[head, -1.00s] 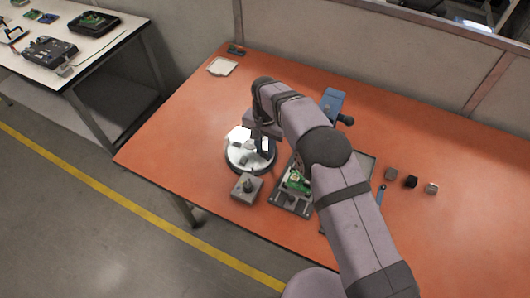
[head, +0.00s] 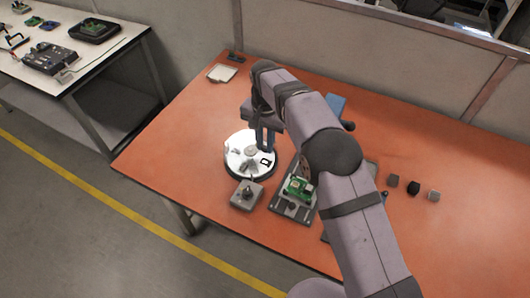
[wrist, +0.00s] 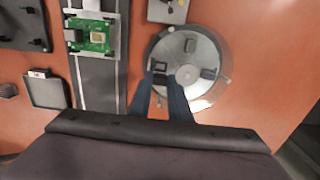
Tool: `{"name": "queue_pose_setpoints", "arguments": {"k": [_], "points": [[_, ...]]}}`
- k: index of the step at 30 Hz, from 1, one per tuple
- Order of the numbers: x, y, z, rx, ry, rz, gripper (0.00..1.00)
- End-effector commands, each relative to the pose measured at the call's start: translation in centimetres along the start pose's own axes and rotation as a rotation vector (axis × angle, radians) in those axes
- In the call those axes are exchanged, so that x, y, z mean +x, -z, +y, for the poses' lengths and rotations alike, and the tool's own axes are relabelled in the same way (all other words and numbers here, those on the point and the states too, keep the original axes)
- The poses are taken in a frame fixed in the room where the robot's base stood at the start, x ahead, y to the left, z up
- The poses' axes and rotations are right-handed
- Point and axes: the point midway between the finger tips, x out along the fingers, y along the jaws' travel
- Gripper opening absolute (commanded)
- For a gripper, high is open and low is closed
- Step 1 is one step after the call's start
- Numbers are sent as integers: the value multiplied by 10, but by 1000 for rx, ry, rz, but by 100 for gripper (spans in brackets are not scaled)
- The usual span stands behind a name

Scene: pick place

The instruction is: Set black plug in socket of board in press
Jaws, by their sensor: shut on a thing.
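My gripper (head: 266,150) is over the right part of a round white-grey dish (head: 231,165). In the wrist view, my fingers (wrist: 160,88) point at the dish (wrist: 198,98) and are shut on a small dark piece (wrist: 160,78), apparently the black plug, partly hidden between them. I cannot tell whether it is clear of the dish. A green board (head: 298,187) sits in the grey press (head: 290,209). The board also shows in the wrist view (wrist: 90,37), at upper left, away from my fingers. Its socket is too small to make out.
A grey box with a knob (head: 246,195) stands in front of the dish. A blue-grey part (head: 335,103) with a black knob is behind my arm. Several small dark blocks (head: 413,188) lie at right. The orange table (head: 190,140) is clear left of the dish.

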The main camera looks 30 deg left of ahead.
Motion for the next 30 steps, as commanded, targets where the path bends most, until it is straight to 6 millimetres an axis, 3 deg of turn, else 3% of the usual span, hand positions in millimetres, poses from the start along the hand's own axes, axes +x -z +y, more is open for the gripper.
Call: {"name": "queue_pose_setpoints", "arguments": {"k": [6, 20, 30], "points": [[-30, 0, 0, 0, 1, 1, 0], [-57, 4, 4, 10, 1, 1, 0], [-109, 19, 15, 42, 0, 0, 0]]}}
